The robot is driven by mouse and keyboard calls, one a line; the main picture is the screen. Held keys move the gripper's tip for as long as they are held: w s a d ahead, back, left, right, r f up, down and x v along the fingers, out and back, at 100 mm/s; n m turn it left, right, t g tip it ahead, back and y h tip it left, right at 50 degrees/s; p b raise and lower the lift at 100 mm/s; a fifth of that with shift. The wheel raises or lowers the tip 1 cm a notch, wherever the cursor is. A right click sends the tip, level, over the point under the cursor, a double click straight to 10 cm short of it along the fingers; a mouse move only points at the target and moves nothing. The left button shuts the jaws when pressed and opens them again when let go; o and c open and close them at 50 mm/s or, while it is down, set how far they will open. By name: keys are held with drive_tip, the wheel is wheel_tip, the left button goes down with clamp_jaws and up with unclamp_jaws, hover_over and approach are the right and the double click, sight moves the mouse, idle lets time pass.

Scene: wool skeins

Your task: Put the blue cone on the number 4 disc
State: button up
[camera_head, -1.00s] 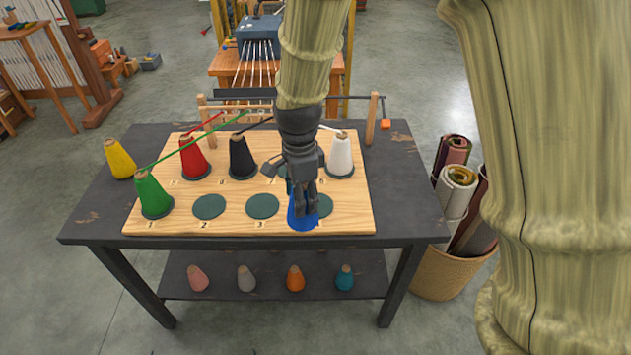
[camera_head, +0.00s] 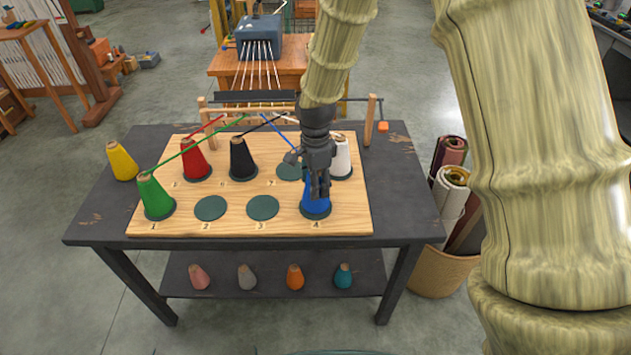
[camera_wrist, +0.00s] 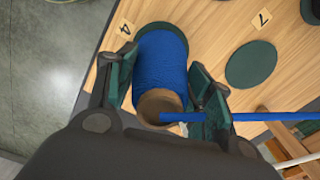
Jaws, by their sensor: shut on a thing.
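The blue cone (camera_head: 315,198) stands at the number 4 disc (camera_head: 317,214) at the board's front right, and looks upright. My gripper (camera_head: 319,190) reaches down over its top and is shut on it. In the wrist view the blue cone (camera_wrist: 160,68) lies between the two fingers of my gripper (camera_wrist: 168,85), its brown tip toward the camera. A dark rim of the number 4 disc (camera_wrist: 160,27) shows behind its base. I cannot tell whether the base is touching the disc. A blue strand (camera_wrist: 255,117) runs from the tip.
Green (camera_head: 155,197), red (camera_head: 195,160), black (camera_head: 242,160) and white (camera_head: 342,158) cones stand on the board (camera_head: 180,228). Discs 2 (camera_head: 210,208) and 3 (camera_head: 263,208) are bare. A yellow cone (camera_head: 122,162) stands on the table at left. Strands run to the wooden frame (camera_head: 370,120) behind.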

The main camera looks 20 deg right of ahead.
drive_tip(key=shift+f, duration=0.3)
drive_tip(key=o, duration=1.1)
drive_tip(key=shift+f, duration=0.1)
drive_tip(key=shift+o, duration=0.2)
wheel_tip(320, 180, up, 12)
drive_tip(key=shift+r+b, duration=0.15)
drive_tip(key=shift+b, duration=0.85)
